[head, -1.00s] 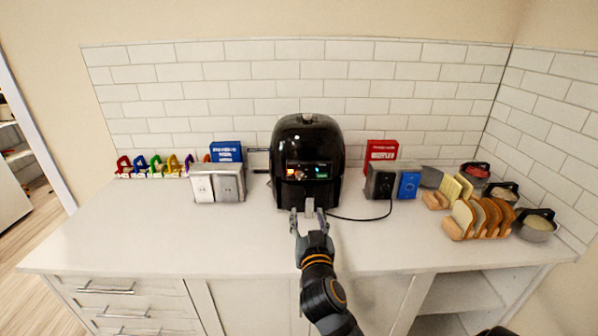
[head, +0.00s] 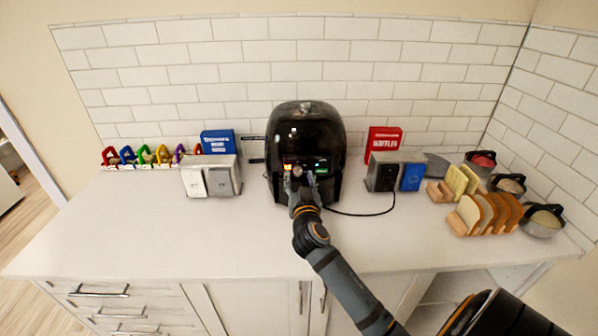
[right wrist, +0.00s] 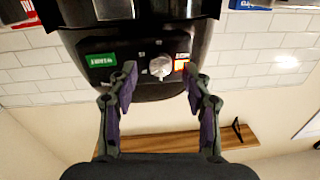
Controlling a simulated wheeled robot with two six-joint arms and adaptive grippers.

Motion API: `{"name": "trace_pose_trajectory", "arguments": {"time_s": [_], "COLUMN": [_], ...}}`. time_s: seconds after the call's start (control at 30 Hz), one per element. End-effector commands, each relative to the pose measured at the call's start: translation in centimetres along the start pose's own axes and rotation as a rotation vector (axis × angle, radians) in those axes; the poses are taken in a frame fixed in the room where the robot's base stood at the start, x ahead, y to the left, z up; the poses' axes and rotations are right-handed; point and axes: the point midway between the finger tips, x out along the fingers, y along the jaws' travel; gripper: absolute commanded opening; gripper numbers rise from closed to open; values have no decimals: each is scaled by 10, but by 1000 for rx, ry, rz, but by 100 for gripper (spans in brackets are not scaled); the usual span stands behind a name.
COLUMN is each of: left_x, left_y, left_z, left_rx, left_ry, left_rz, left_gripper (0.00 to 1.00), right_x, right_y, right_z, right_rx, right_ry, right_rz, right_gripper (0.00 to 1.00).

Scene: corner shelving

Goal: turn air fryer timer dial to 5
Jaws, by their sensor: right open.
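The black air fryer (head: 306,135) stands on the counter against the tiled wall. Its front panel carries a silver timer dial (right wrist: 160,66), a green display (right wrist: 100,60) and an orange-red label (right wrist: 181,62), as the right wrist view shows. My right gripper (head: 301,178) is at the front of the fryer, just below the panel. In the right wrist view its fingers (right wrist: 160,82) are open, with the dial between and slightly beyond the tips. I see no contact with the dial. The dial's pointer and numbers are too small to read. My left gripper is not in view.
A black cord (head: 350,213) crosses the counter. The front counter is clear.

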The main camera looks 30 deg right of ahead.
Motion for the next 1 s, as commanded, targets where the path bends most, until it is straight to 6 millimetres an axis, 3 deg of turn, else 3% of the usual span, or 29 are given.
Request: {"name": "trace_pose_trajectory", "arguments": {"time_s": [0.13, 0.43, 0.8, 1.0], "left_x": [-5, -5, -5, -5], "left_y": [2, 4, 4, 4], "left_z": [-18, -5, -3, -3], "left_rx": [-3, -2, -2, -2], "left_ry": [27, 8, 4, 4], "left_rz": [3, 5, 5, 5], "left_gripper": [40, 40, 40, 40], "right_x": [14, 16, 16, 16], "right_y": [0, 0, 0, 0], "right_z": [-1, 0, 0, 0], "right_rx": [0, 0, 0, -9], "right_ry": [1, 0, 0, -1], "right_rz": [0, 0, -1, -1], "right_gripper": [49, 48, 0, 0]}}
